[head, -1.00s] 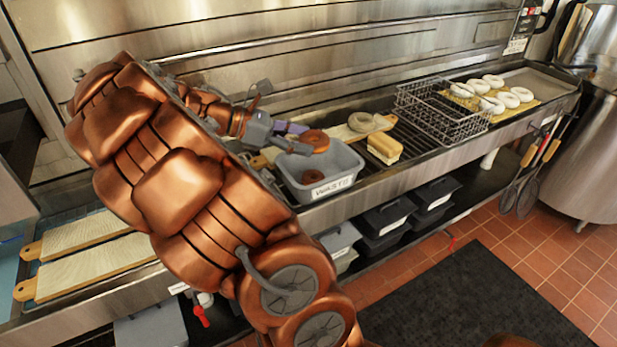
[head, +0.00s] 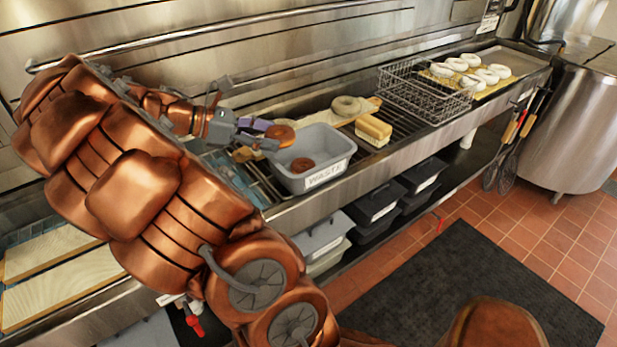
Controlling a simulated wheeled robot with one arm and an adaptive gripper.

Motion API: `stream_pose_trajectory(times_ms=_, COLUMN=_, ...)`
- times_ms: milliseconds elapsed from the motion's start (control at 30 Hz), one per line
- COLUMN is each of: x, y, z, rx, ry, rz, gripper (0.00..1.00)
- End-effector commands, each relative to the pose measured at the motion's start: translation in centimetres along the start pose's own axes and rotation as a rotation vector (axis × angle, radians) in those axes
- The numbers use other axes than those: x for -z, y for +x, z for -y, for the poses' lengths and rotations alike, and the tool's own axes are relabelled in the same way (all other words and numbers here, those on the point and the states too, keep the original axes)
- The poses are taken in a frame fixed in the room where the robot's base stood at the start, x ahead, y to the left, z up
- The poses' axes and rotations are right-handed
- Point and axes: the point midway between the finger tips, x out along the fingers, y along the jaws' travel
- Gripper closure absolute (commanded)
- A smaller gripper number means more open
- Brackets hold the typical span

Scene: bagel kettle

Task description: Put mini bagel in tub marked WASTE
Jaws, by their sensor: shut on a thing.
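A grey tub labelled WASTE (head: 325,177) stands on the steel counter. A brown mini bagel (head: 302,165) lies inside it. My gripper (head: 265,134) is shut on another brown mini bagel (head: 283,134), holding it at the tub's left back rim. It overlaps the rim in the picture; I cannot tell whether it touches it or how high it is. The fingertips are small and partly hidden by the bagel.
Beyond are a wire basket (head: 425,92) and several white rings (head: 470,68). Dark lidded tubs (head: 376,203) stand on the shelf below.

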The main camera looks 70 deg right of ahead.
Motion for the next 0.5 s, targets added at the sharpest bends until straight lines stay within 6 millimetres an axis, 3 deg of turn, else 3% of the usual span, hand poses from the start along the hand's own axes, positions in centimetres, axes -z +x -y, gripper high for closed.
stream_pose_trajectory(times_ms=33, x=1.4, y=0.6, z=0.0, rx=0.0, ry=0.0, rz=0.0, gripper=0.65)
stream_pose_trajectory(times_ms=200, x=3.8, y=1.5, z=0.0, rx=-0.002, ry=-0.001, rz=0.0, gripper=0.65)
stream_pose_trajectory(times_ms=500, x=4.9, y=2.4, z=-0.3, rx=-0.001, ry=-0.001, rz=0.001, gripper=0.65)
